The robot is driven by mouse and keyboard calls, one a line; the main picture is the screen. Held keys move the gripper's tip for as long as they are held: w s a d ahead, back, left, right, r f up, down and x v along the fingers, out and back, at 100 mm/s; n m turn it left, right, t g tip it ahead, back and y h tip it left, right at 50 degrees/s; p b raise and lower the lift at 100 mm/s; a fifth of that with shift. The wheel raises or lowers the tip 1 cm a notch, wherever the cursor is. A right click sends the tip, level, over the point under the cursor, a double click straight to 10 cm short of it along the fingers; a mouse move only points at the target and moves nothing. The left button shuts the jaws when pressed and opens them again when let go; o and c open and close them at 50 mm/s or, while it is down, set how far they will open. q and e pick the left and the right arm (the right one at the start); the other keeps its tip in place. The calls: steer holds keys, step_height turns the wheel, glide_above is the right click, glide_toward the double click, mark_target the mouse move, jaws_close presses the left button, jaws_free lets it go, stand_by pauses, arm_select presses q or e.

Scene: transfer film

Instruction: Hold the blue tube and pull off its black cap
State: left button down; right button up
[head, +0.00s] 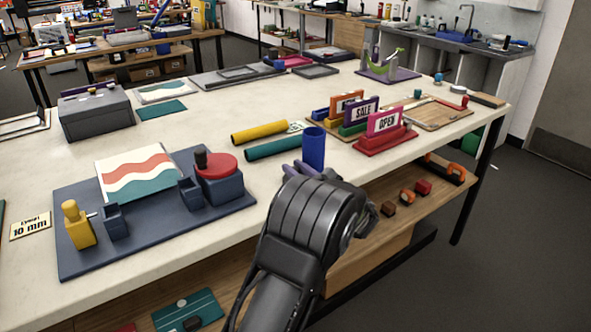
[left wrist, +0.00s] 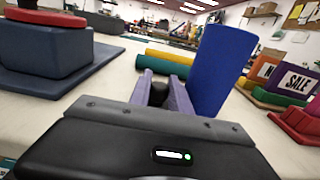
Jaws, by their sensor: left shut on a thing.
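The blue tube (head: 313,148) stands upright near the front edge of the table, just right of my left gripper's fingers. It shows large in the left wrist view (left wrist: 222,72), right of the fingers, with no cap on its visible top end. My left gripper (head: 298,170) is low over the table's front edge. Its purple fingers (left wrist: 163,88) are shut on a small dark piece, which looks like the black cap (left wrist: 158,95). The tube is beside the fingers, not between them; whether it touches the right finger I cannot tell. My right gripper is not in view.
Yellow (head: 259,132) and teal (head: 272,147) rolls lie behind the tube. Coloured sign stands, including a red one (head: 385,138), are at right. A dark blue board (head: 150,243) with blocks and a striped print is at left.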

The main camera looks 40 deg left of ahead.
arm_select(q)
steer(key=shift+f, duration=0.15)
steer(key=c, duration=1.5)
jaws_free()
steer(key=shift+d, duration=0.15)
steer(key=v, duration=1.1)
steer(key=shift+s+d+b, duration=0.15)
steer(key=shift+d+b, duration=0.2)
steer(key=shift+b, duration=0.05)
